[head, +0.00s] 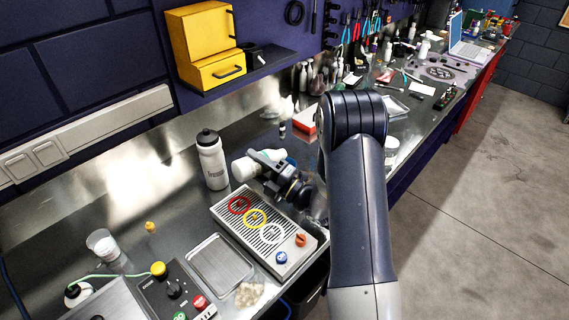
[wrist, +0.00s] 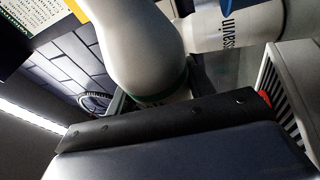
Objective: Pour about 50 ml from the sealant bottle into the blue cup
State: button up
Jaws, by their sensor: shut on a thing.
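A white bottle (head: 246,168), likely the sealant bottle, lies tipped over almost level in my gripper (head: 268,168), which is shut on it above the bench. Its white body also fills the upper middle of the wrist view (wrist: 138,45), with a dark green band near the jaws. I cannot tell whether anything flows from it.
A white drinks bottle with a black cap (head: 211,160) stands left of the held bottle. A slatted grey box (head: 290,252) with coloured rings lies in front. A grey tray (head: 219,264), a clear cup (head: 102,244) and a control box are front left. A yellow cabinet (head: 200,40) hangs behind.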

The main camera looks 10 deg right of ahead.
jog(key=shift+s+d+m, duration=0.1)
jog(key=shift+m, duration=0.2)
dwell(0.4)
jog(key=shift+w+d+f+m+t, duration=0.1)
jog(key=shift+w+m+t, duration=0.1)
jog(key=shift+m+t, duration=0.35)
dwell(1.2)
